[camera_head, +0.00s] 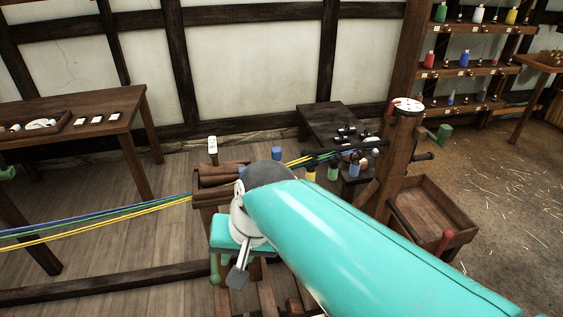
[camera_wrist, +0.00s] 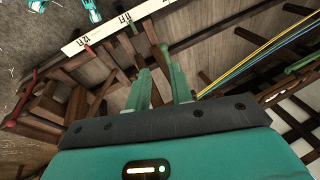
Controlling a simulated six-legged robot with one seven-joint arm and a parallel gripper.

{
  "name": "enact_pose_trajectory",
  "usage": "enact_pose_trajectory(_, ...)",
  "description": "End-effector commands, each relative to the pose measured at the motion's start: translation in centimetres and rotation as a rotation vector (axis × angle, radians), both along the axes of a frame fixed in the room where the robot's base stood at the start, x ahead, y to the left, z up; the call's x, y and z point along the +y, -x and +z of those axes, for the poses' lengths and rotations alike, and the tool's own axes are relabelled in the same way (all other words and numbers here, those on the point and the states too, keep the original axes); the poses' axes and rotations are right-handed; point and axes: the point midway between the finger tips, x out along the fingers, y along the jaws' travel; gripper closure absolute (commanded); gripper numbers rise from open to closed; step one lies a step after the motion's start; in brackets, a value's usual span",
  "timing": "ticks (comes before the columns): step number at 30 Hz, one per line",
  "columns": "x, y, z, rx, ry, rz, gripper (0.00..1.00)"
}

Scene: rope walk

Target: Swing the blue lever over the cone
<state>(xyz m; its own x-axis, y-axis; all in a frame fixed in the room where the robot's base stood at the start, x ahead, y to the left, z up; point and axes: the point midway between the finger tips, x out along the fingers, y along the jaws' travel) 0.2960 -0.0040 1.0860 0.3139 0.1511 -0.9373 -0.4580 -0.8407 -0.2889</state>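A short blue cylinder (camera_head: 277,153) shows just behind my arm in the head view. It may be the blue lever's end, but its lower part is hidden and I cannot tell. I cannot make out the cone; my arm covers much of the wooden stand (camera_head: 204,196). My gripper (camera_wrist: 161,88) points away from the wrist camera with its two green fingers apart and nothing seen between them. A green-knobbed post (camera_wrist: 164,49) shows beyond the fingertips in the wrist view; I cannot tell its distance.
Blue, green and yellow strands (camera_head: 120,218) run from the left to the stand. A wooden post (camera_head: 400,155) and an open crate (camera_head: 432,212) stand at right. A long table (camera_head: 85,120) is at left. The wrist view shows a red knob (camera_wrist: 11,123) and a white scale strip (camera_wrist: 115,28).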

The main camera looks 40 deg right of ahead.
Motion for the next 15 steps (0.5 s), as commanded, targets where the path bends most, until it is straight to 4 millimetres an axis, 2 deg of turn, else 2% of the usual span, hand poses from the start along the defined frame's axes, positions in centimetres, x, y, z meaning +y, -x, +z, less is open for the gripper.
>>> enact_pose_trajectory(1, -0.4, -0.4, -0.7, 0.064, -0.092, -0.128, 0.88)
enact_pose_trajectory(3, -0.6, -1.0, -1.2, 0.149, -0.225, -0.311, 1.0)
enact_pose_trajectory(10, -2.3, -3.7, -2.3, 0.433, -0.65, -0.89, 1.0)
enact_pose_trajectory(15, -5.1, -6.3, -2.4, 0.657, -0.971, -1.294, 1.0)
